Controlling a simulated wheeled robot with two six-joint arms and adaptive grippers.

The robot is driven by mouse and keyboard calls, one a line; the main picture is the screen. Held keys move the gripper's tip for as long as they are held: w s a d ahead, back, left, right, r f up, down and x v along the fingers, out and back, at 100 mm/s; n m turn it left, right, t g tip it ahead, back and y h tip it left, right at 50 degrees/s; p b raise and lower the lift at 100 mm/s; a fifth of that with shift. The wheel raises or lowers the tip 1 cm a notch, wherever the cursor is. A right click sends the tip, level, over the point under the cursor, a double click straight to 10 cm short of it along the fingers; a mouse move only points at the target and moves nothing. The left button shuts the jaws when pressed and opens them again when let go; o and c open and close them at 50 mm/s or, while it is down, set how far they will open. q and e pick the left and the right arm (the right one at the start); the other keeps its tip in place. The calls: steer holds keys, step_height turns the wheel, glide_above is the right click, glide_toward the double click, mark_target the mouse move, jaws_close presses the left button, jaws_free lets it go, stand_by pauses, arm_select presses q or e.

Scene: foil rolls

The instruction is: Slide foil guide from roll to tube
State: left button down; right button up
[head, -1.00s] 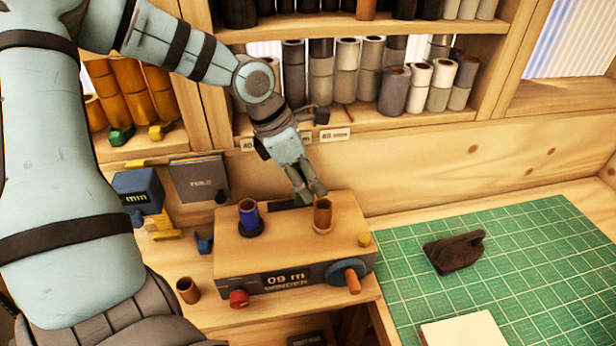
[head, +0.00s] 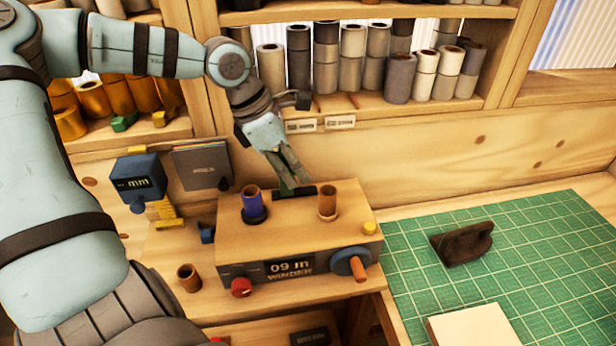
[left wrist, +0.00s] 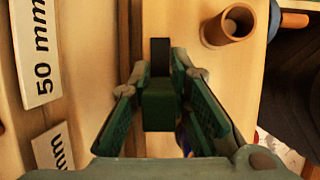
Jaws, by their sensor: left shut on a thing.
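The winder box (head: 345,225) carries a blue foil roll (head: 254,201) on its left post and a bare brown tube (head: 327,202) on its right. A short black rail (head: 306,191) lies on the top behind and between them. My left gripper (head: 290,182) reaches down to this rail. In the left wrist view its fingers close on a dark green block (left wrist: 159,108), apparently the foil guide, over the black rail (left wrist: 160,55). The tube (left wrist: 232,28) is at upper right there; the blue roll is mostly hidden behind a finger. My right gripper is out of view.
A crank (head: 353,264) and red knob (head: 241,287) are on the winder's front. A loose brown tube (head: 189,278) and a blue gauge (head: 139,178) are to the left. A green cutting mat (head: 500,240) with a dark tool (head: 462,243) is to the right. Shelves of rolls stand behind.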

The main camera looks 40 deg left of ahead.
arm_select(q)
steer(key=shift+s+a, duration=0.6)
steer(key=shift+s, duration=0.15)
steer(key=shift+w+d, duration=0.1)
steer(key=shift+d, duration=0.05)
steer(key=c, duration=1.8)
jaws_free()
steer(key=o, duration=0.3)
steer(key=shift+a, duration=0.25)
steer(key=shift+r, duration=0.15)
steer(key=v, duration=1.1)
steer(key=shift+s+a+r, duration=0.1)
steer(key=shift+s+r, duration=0.2)
steer(key=shift+s, duration=0.05)
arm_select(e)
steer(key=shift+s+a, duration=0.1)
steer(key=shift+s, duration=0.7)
